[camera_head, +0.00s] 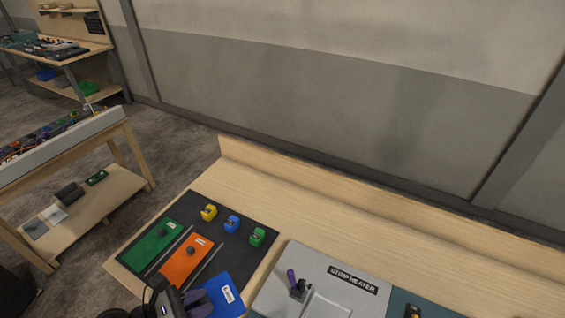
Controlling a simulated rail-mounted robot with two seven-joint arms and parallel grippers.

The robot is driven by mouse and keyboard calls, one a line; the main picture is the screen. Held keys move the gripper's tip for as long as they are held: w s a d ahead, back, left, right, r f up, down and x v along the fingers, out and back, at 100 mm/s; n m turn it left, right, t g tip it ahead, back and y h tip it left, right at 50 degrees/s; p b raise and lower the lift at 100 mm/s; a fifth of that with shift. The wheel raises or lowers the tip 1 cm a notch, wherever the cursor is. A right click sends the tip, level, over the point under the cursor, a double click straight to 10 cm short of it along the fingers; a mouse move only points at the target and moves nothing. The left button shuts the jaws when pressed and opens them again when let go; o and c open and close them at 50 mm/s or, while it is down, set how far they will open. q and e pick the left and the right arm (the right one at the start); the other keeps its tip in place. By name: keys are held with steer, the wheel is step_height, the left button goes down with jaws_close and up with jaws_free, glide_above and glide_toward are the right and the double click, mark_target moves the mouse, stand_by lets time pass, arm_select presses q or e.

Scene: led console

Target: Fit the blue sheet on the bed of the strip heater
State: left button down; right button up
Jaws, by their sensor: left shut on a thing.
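The blue sheet (227,291) is at the bottom, at the right front part of the dark mat (259,216), with a white label on it. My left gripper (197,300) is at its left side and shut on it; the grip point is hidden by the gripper. I cannot tell whether the sheet touches the mat or is a little above it. The strip heater (365,269) is a grey panel to the right, with a black name label, a purple-handled lever (294,284) and a pale bed (330,305) cut off by the bottom edge. My right gripper is out of view.
A green sheet (152,249) and an orange sheet (183,262) with dark knobs lie on the mat, with grey strips between. Yellow (209,212), blue (232,224) and green (258,236) blocks stand behind. Bare wood (300,215) lies behind the heater.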

arm_select(q)
step_height(320, 180, up, 15)
steer(key=w+a+n+t+y+p, duration=0.2)
steer(key=n+t+y+p, duration=0.2)
steer(key=p, duration=0.9)
steer(key=shift+w+a+n+y, duration=0.2)
steer(key=shift+w+n+y, duration=0.2)
steer(key=shift+n, duration=0.4)
steer(key=shift+d+f, duration=0.1)
